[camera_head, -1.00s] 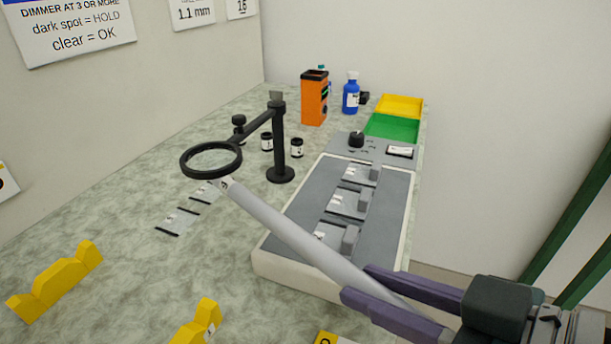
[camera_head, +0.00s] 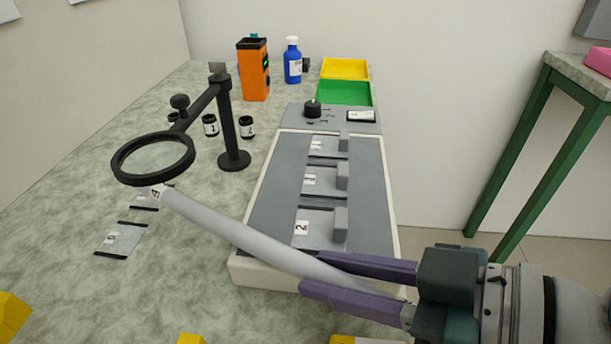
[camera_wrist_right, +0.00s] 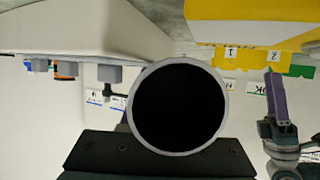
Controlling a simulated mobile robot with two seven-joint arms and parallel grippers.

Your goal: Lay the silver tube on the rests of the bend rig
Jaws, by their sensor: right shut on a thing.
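The silver tube (camera_head: 235,235) is held by my right gripper (camera_head: 312,272), which is shut on it near one end. Yellow rests of the bend rig are only partly in the head view, one at the lower left edge (camera_head: 11,316) and a tip at the bottom (camera_head: 190,339). Another gripper, apparently my left (camera_wrist_right: 275,97), shows at the right of the wrist view; its opening is unclear.
Small jars, an orange device (camera_head: 254,70), a blue bottle (camera_head: 292,62), and yellow (camera_head: 345,68) and green (camera_head: 344,93) trays stand behind. A green-legged table (camera_head: 532,170) is at right. The worktop's left is mostly clear.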

